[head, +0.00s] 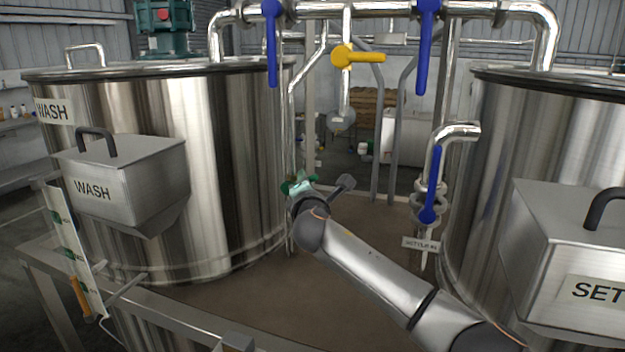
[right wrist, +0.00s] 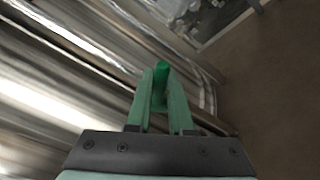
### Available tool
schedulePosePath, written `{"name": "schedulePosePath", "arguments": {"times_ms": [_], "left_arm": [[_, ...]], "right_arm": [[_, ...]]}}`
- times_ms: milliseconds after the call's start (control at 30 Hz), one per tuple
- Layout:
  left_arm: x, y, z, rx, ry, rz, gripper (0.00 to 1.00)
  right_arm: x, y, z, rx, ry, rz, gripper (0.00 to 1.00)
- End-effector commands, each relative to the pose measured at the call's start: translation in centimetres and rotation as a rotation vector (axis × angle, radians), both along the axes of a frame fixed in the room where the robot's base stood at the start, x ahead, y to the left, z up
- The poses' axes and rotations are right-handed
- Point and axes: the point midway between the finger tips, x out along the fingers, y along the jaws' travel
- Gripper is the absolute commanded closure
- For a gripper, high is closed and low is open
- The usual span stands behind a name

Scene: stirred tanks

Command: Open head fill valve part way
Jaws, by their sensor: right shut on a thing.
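My right arm reaches in from the lower right, and its gripper (head: 299,186) is beside the right side of the WASH tank (head: 160,200). In the right wrist view the two pale green fingers (right wrist: 162,105) are closed on a green handle (right wrist: 162,72). A bit of the same green handle (head: 286,189) shows around the gripper in the head view. The gripper and arm hide most of the valve, so its opening cannot be told. No label marks it as the head fill valve. My left gripper is not in view.
Overhead pipes carry blue handles (head: 272,40) (head: 425,45) and a yellow handle (head: 357,55). A blue-handled valve (head: 432,185) stands beside the settling tank (head: 530,150) on the right. A metal rail (head: 150,305) crosses the lower left. Brown floor (head: 250,300) lies between the tanks.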

Motion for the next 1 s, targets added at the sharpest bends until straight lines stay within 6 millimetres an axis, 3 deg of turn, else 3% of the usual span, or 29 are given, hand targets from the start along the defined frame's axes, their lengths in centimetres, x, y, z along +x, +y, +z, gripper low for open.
{"name": "schedulePosePath", "arguments": {"times_ms": [500,533,767,1000], "left_arm": [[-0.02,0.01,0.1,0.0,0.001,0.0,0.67],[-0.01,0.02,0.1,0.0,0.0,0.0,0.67],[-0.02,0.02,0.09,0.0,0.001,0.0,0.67],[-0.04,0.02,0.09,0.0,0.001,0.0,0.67]], "right_arm": [[-0.02,0.28,0.03,-0.008,0.001,-0.001,1.0],[-0.02,0.28,0.03,-0.008,0.001,-0.001,0.8],[-0.02,0.28,0.03,-0.007,0.002,0.0,0.54],[-0.02,0.29,0.01,-0.006,0.002,0.0,0.5]]}}
